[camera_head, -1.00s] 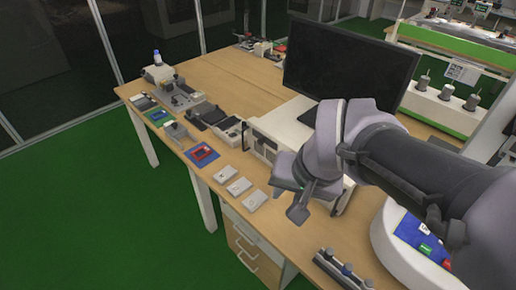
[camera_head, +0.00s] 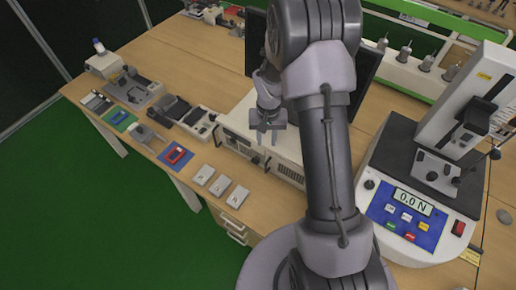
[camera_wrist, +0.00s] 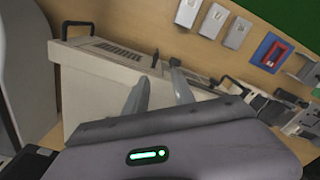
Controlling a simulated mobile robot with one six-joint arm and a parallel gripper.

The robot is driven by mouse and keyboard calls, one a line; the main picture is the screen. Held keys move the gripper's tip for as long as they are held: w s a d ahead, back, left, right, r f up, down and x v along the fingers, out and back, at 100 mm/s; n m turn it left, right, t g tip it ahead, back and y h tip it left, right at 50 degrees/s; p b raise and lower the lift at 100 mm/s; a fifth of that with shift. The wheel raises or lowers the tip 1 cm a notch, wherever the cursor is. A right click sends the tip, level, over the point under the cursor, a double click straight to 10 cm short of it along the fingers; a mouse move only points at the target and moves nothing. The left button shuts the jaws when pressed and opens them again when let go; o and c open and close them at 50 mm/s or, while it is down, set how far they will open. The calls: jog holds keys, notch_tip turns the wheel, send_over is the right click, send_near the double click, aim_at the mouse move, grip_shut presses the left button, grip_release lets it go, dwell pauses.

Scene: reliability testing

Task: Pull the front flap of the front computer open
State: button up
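The front computer (camera_head: 250,118) is a low cream box under the monitor. Its front face, with dark vents and a black handle at each end, also shows in the wrist view (camera_wrist: 95,80). My gripper (camera_head: 268,138) is in front of and over the middle of that face. In the wrist view my gripper (camera_wrist: 160,76) has its two grey fingers apart, pointing at the face, with nothing clearly held between them. Small dark parts show near the fingertips. The flap's outline cannot be made out, and my gripper partly hides the middle of the face.
A black monitor (camera_head: 363,80) stands behind my arm. A force tester (camera_head: 410,190) reading 0.0 N stands at right. Several small grey plates (camera_head: 220,185) lie before the computer, with a red-and-blue part (camera_head: 176,155) and small fixtures to the left.

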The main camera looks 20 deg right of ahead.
aim_at(266, 165)
jog(key=f, duration=0.5)
jog(key=s+f+b, duration=0.1)
jog(key=f, duration=0.5)
jog(key=f+b, duration=0.1)
jog(key=f, duration=0.4)
jog(key=shift+s+f, duration=0.15)
jog(key=shift+f, duration=0.15)
grip_shut()
jog(key=shift+w+r, duration=0.2)
jog(key=shift+w, duration=0.05)
